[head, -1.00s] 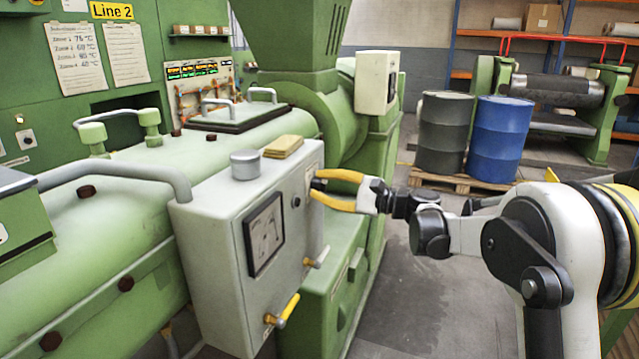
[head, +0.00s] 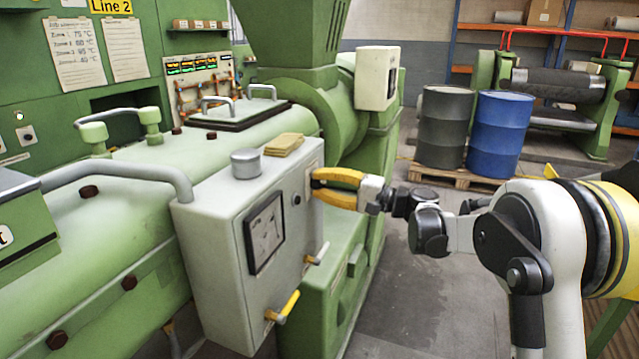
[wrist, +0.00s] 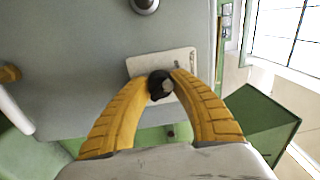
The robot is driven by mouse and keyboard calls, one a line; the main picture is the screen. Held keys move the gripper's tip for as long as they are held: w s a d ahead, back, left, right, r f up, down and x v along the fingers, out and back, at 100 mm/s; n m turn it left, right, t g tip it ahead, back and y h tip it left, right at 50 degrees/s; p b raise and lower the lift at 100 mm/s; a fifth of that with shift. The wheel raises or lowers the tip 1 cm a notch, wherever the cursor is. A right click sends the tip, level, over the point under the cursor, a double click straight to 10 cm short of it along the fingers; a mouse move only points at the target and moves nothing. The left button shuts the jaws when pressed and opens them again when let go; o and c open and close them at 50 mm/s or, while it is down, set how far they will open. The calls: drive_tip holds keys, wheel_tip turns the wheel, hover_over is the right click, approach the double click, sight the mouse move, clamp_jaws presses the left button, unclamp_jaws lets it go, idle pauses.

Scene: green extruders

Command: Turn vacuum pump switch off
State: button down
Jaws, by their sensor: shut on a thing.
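A grey control box (head: 228,235) with a dial gauge (head: 264,232) on its front is mounted on the green machine. In the wrist view a small black rotary switch (wrist: 160,86) sits on a pale label plate (wrist: 140,65) on the grey panel (wrist: 75,60). My gripper (wrist: 160,88) has its two yellow fingers closed around this switch, one on each side. In the head view my gripper (head: 313,186) reaches the right part of the box's front from the right. There the fingers hide the switch.
A round knob (wrist: 145,4) is above the switch. Drums (head: 499,135) stand on a pallet behind.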

idle(0.4)
drive_tip(key=c, duration=1.1)
unclamp_jaws()
drive_tip(key=v, duration=1.2)
drive_tip(key=shift+s, duration=0.1)
drive_tip(key=shift+a, duration=0.1)
